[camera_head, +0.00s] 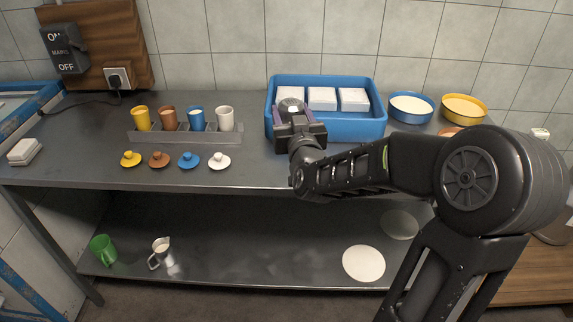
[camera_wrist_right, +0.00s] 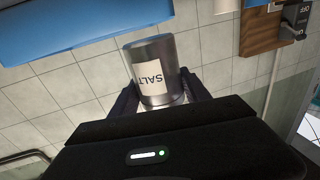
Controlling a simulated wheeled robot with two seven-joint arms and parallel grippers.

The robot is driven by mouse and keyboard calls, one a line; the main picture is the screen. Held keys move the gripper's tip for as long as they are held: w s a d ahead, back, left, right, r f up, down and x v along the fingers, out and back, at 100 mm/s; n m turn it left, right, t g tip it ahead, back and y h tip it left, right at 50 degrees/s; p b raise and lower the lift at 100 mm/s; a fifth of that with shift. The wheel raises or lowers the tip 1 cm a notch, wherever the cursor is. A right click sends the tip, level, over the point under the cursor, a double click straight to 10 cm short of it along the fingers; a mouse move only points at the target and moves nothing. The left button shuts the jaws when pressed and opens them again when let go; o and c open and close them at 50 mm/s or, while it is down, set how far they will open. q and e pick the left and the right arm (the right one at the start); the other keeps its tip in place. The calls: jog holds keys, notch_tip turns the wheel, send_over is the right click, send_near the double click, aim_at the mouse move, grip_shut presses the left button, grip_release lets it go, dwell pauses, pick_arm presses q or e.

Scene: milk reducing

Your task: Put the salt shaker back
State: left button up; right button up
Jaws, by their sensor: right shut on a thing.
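My right gripper (camera_head: 293,112) is shut on the salt shaker (camera_head: 291,104), in front of the left part of the blue crate in the head view. The shaker mostly hides behind the gripper there, with its rounded top showing. In the right wrist view the salt shaker (camera_wrist_right: 153,68) is a silver metal cylinder with a white SALT label, held between the two dark fingers. From these frames I cannot tell whether it touches the counter. My left gripper is not in view.
The blue crate (camera_head: 350,128) holds several white boxes. A rack (camera_head: 185,137) of several coloured cups stands left, with coloured lids before it. A blue-rimmed bowl (camera_head: 411,107) and a yellow bowl (camera_head: 464,108) stand right. The counter's front middle is clear.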

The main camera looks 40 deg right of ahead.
jog(key=shift+w, duration=0.1)
jog(key=shift+f, duration=3.1)
jog(key=shift+f+b, duration=0.35)
jog(key=shift+f, duration=1.5)
jog(key=shift+f, duration=0.1)
jog(key=shift+f, duration=0.1)
jog(key=o, duration=1.7)
jog(key=shift+c, duration=0.2)
